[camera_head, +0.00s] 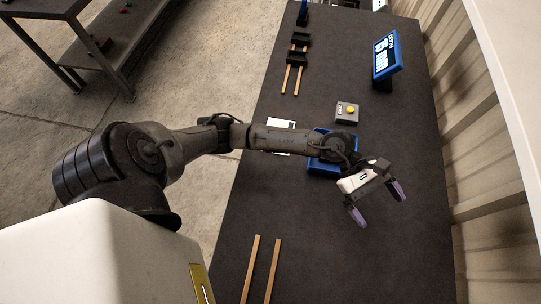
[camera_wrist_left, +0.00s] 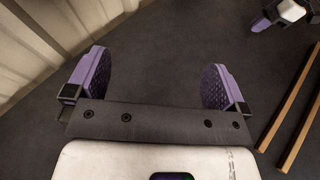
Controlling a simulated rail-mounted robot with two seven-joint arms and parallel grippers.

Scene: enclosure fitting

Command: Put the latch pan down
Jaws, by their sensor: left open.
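A blue tray (camera_head: 325,168), which may be the latch pan, sits on the dark table (camera_head: 300,215), partly hidden under my left forearm. I cannot make out what lies in it. My left gripper (camera_head: 378,203) is above the table, to the right of and nearer than the blue tray. Its two purple fingers are spread apart with nothing between them, as the left wrist view (camera_wrist_left: 157,82) also shows. Part of another gripper with purple tips, likely my right one (camera_wrist_left: 285,14), shows at the upper right of the left wrist view; its jaws are not clear.
A grey box with a yellow button (camera_head: 347,111) stands beyond the blue tray. A blue-framed display (camera_head: 385,58) stands at the far right. Two wooden rails (camera_head: 262,270) lie near; another pair (camera_head: 292,78) lies far. The table's right side is clear beside a corrugated wall.

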